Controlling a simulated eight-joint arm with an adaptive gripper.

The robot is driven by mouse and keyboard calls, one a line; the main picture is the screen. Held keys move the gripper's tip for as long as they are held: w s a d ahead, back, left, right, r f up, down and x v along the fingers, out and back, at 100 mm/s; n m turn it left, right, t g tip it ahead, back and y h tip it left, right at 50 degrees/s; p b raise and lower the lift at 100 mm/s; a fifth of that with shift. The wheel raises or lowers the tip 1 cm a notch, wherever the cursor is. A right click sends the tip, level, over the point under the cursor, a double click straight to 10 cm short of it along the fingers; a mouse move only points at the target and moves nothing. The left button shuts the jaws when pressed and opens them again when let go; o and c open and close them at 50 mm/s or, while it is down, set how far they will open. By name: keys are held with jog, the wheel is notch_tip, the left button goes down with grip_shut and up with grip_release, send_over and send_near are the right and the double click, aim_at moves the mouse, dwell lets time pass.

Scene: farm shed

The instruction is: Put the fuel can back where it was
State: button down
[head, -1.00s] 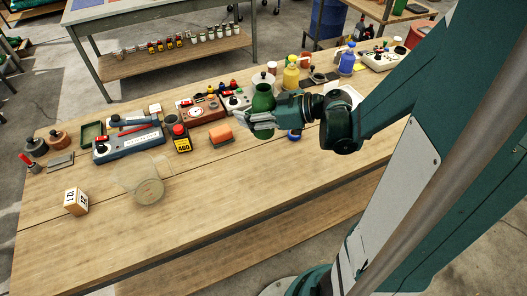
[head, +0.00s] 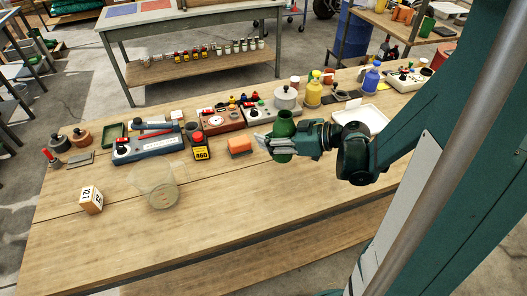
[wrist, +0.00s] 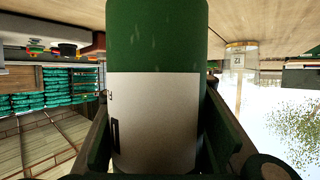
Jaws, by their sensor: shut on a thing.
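My gripper (head: 275,146) is shut around the body of a green can (head: 285,124) with a narrower neck, right of the table's middle in the head view. The can looks upright. In the wrist view the green can (wrist: 156,35) fills the middle, with a plain pale label (wrist: 155,120) between the two fingers. Its base is partly hidden by the fingers, and I cannot tell whether it touches the table. A dark container with a red cap and yellow label (head: 201,153) stands to the left, apart from my gripper.
An orange block (head: 239,146) lies just left of the can. A lidded pot (head: 286,98), yellow bottle (head: 313,92) and white tray (head: 372,119) are behind and right. A clear jug (head: 158,187) and numbered block (head: 91,199) stand at left. The front of the wooden table (head: 225,215) is clear.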

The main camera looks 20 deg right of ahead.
jog(key=shift+f, duration=0.4)
jog(key=shift+f, duration=0.1)
jog(key=shift+f+b, duration=0.85)
jog(key=shift+f, duration=1.1)
jog(key=shift+f, duration=0.15)
jog(key=c, duration=1.6)
grip_release()
jog(key=shift+c, duration=0.2)
jog(key=shift+r, duration=0.2)
jog(key=p+v, duration=0.2)
jog(key=v, duration=1)
